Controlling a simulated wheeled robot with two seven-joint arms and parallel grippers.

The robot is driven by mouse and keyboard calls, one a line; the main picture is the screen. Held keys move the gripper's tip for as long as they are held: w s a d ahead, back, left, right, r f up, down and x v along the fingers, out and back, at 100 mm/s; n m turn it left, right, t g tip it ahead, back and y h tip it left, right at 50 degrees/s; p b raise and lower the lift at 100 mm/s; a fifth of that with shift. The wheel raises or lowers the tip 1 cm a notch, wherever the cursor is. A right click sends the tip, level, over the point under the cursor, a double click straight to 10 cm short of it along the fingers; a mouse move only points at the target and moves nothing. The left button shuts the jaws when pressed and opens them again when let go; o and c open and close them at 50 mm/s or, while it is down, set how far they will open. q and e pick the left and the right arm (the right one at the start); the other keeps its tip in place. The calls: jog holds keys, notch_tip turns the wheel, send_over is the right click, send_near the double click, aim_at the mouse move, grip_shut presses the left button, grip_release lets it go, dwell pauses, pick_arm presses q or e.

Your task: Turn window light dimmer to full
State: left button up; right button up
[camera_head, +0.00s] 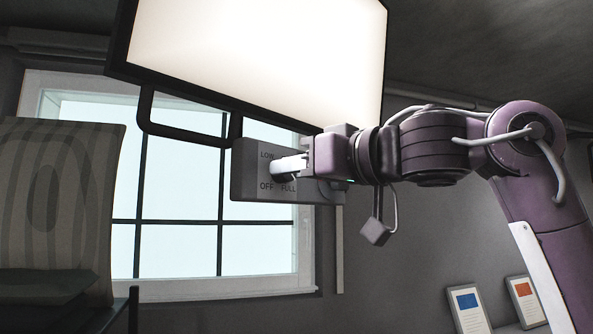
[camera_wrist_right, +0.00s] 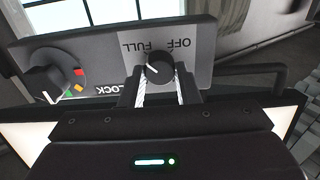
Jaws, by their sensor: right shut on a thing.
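The dimmer knob (camera_wrist_right: 160,68) is black and round with a white pointer line. In the right wrist view it stands between the two fingers of my right gripper (camera_wrist_right: 160,90), which is shut on it. Its pointer seems to slant toward the upper left, on the side of the FULL label; the OFF label is at the upper right. In the head view my right gripper (camera_head: 290,166) reaches the grey control panel (camera_head: 248,182) from the right and mostly hides the knob. LOW, OFF and FULL labels show around it. The window light (camera_head: 260,45) above glows white. My left gripper is out of view.
A second black knob (camera_wrist_right: 42,83) with coloured marks and a LOCK label sits on the same panel, left of the dimmer in the wrist view. A black handle bar (camera_head: 185,135) hangs under the light. A window (camera_head: 180,190) is behind; a striped cushion (camera_head: 65,200) is at left.

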jog(key=shift+f, duration=0.25)
jog(key=o, duration=1)
jog(key=shift+r, duration=0.1)
jog(key=b+v, duration=0.4)
jog(key=v, duration=0.4)
jog(key=shift+w+a, duration=0.1)
